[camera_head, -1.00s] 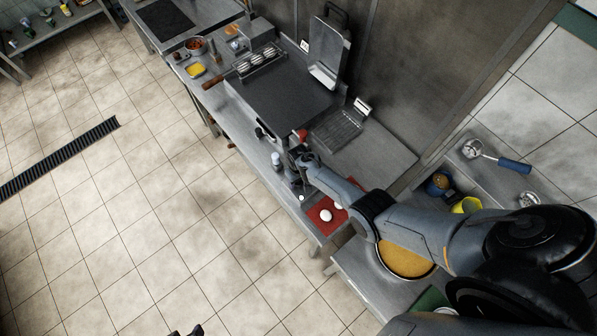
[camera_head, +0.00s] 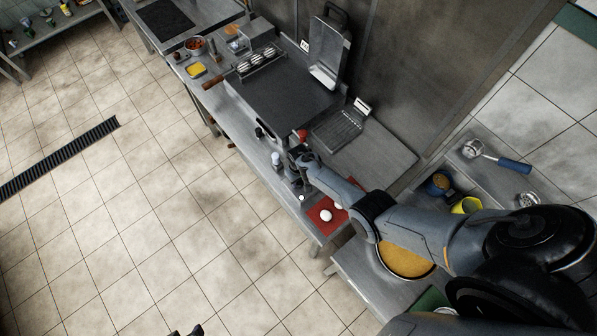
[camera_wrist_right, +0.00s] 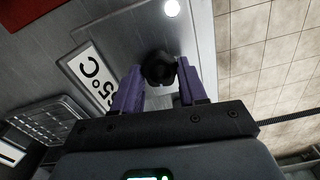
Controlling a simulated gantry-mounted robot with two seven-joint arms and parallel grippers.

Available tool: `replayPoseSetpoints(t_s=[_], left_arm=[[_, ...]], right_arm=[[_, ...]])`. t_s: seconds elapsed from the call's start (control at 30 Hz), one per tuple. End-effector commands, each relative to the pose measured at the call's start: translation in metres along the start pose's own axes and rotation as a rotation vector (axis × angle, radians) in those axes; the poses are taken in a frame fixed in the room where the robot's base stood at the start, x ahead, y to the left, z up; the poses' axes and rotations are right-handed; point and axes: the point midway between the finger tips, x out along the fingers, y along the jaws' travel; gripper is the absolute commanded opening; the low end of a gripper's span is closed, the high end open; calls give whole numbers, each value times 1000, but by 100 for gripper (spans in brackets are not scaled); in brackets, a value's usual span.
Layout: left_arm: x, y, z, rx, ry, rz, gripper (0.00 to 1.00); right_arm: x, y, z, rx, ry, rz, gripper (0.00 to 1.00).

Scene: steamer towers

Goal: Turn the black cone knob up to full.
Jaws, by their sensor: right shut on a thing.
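The black cone knob (camera_wrist_right: 159,68) stands between the two purple fingers of my right gripper (camera_wrist_right: 160,88) in the right wrist view. My right gripper is shut on it. In the head view my right gripper (camera_head: 292,154) is at the front edge of the counter by the griddle, and it hides the knob.
The griddle (camera_head: 285,95) with a raised lid (camera_head: 330,55) stands behind the gripper. A red knob (camera_head: 301,134) and a wire rack (camera_head: 338,129) are close by. A red mat (camera_head: 318,228) with white round things lies nearer. The tiled floor to the left is open.

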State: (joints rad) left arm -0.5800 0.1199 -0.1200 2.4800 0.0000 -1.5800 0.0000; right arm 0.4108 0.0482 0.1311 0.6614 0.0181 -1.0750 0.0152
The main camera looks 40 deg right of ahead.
Motion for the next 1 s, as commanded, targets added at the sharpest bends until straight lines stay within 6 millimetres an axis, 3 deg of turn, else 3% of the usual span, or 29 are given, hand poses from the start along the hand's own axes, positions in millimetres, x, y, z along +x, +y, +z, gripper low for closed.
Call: replayPoseSetpoints(t_s=[0.13, 0.4, 0.73, 0.77, 0.87, 1.0], left_arm=[[0, 0, 0, 0, 0, 0, 43], [1, 0, 0, 0, 0, 0, 43], [1, 0, 0, 0, 0, 0, 43], [1, 0, 0, 0, 0, 0, 43], [1, 0, 0, 0, 0, 0, 43], [1, 0, 0, 0, 0, 0, 43]], right_arm=[[0, -1, 0, 79, 1, -2, 0], [1, -2, 0, 553, 0, -3, 0], [1, 0, 0, 534, 1, 0, 0], [1, 0, 0, 534, 1, 0, 45], [1, 0, 0, 534, 1, 0, 59], [1, 0, 0, 533, 1, 0, 59]])
